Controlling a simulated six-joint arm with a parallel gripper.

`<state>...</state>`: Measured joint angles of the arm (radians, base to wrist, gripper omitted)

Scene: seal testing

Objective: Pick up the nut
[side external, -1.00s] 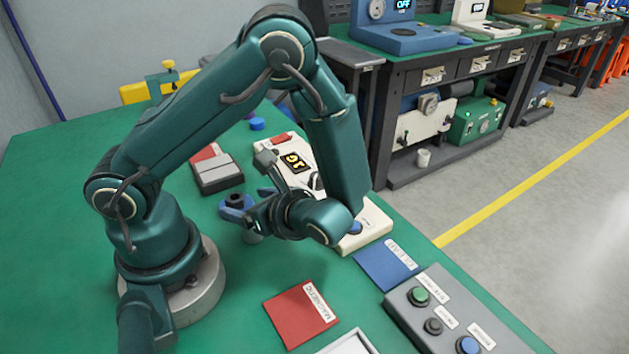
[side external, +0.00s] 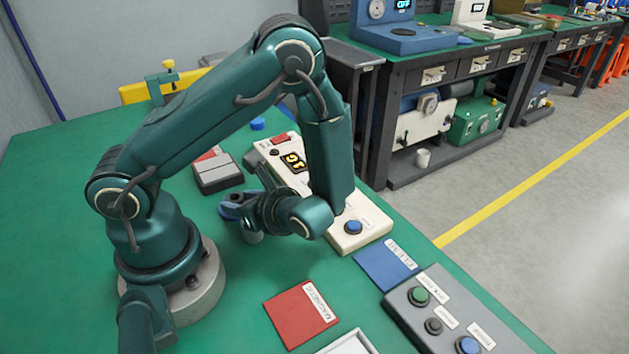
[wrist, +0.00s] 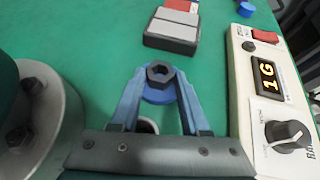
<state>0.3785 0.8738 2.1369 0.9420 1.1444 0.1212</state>
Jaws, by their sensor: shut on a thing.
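The nut (wrist: 160,74) is a dark hexagonal piece with a hole through it. In the wrist view it sits between the tips of my gripper (wrist: 159,84), with a round blue piece (wrist: 158,97) right beneath it. The two blue fingers are closed in on the nut from both sides. In the side view my gripper (side external: 236,208) is low over the green table, left of the white panel, and its fingers mostly hide the nut. A small pale cylinder (wrist: 147,126) shows between the fingers, nearer the palm.
The white panel (side external: 352,233) with display and knob stands right of my gripper. A grey and red block (side external: 217,174) lies beyond it. A red plate (side external: 300,314), a blue plate (side external: 385,268) and a grey button box (side external: 440,310) are at the front. The table's left side is clear.

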